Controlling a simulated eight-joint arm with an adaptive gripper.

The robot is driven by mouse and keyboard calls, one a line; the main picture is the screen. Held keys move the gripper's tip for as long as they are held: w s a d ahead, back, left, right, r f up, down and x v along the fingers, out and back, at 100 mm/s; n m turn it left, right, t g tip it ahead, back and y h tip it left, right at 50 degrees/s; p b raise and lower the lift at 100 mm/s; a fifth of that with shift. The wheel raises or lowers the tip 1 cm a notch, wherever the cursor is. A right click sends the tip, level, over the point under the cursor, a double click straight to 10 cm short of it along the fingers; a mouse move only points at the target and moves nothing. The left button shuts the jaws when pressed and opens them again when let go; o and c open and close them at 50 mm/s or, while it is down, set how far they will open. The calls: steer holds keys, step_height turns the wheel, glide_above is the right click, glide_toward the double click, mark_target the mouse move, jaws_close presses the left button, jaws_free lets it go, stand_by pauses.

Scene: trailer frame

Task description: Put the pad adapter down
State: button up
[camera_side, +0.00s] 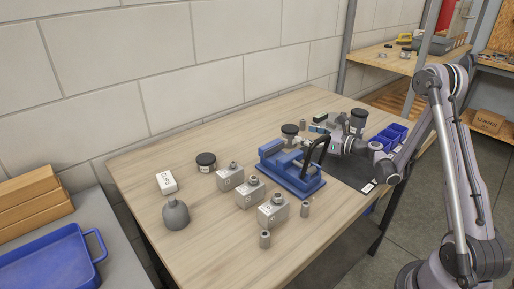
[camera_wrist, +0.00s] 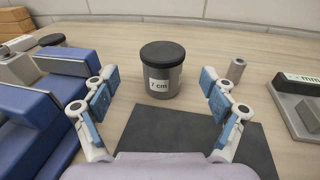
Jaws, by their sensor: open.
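My gripper (camera_wrist: 153,88) is open, with its blue-padded fingers spread wide and nothing held between them. Beyond the fingertips stands an upright grey jar (camera_wrist: 163,80) with a black lid and a "7 cm" label; it also shows in the side view (camera_side: 290,132). I cannot tell whether this jar or another part is the pad adapter. A dark mat (camera_wrist: 200,140) lies on the table under the gripper. In the side view my gripper (camera_side: 331,138) is low over the table, right of the blue vise, and its fingers are hard to make out.
The blue vise (camera_side: 272,165) stands close to my gripper's left. A small grey cylinder (camera_wrist: 236,69) and a grey block (camera_wrist: 305,115) stand to its right. The table's front left (camera_side: 190,255) is clear.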

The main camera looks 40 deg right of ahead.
mark_target(290, 133)
steer(key=shift+s+a+r+m+g+h, duration=0.1)
steer(key=shift+s+a+m+g+h, duration=0.05)
steer(key=shift+a+m+g+h, duration=0.35)
steer(key=shift+s+a+r+m+g+h, duration=0.1)
steer(key=shift+s+a+m+g+h, duration=0.2)
steer(key=shift+a+g+h, duration=0.1)
steer(key=shift+s+a+r+m+g+h, duration=0.15)
steer(key=shift+s+r+m+g+h, duration=0.1)
steer(key=shift+s+h, duration=0.15)
steer(key=shift+s+a+r+m+g+h, duration=0.1)
steer(key=shift+s+m+g+h, duration=0.15)
steer(key=shift+h, duration=0.25)
steer(key=shift+s+r+m+h, duration=0.3)
steer(key=shift+s+r+h, duration=0.1)
steer(key=shift+h, duration=0.2)
steer(key=x, duration=1)
steer(key=shift+w+d+f, duration=0.2)
steer(key=shift+f, duration=0.1)
jaws_close()
steer(key=shift+r, duration=0.1)
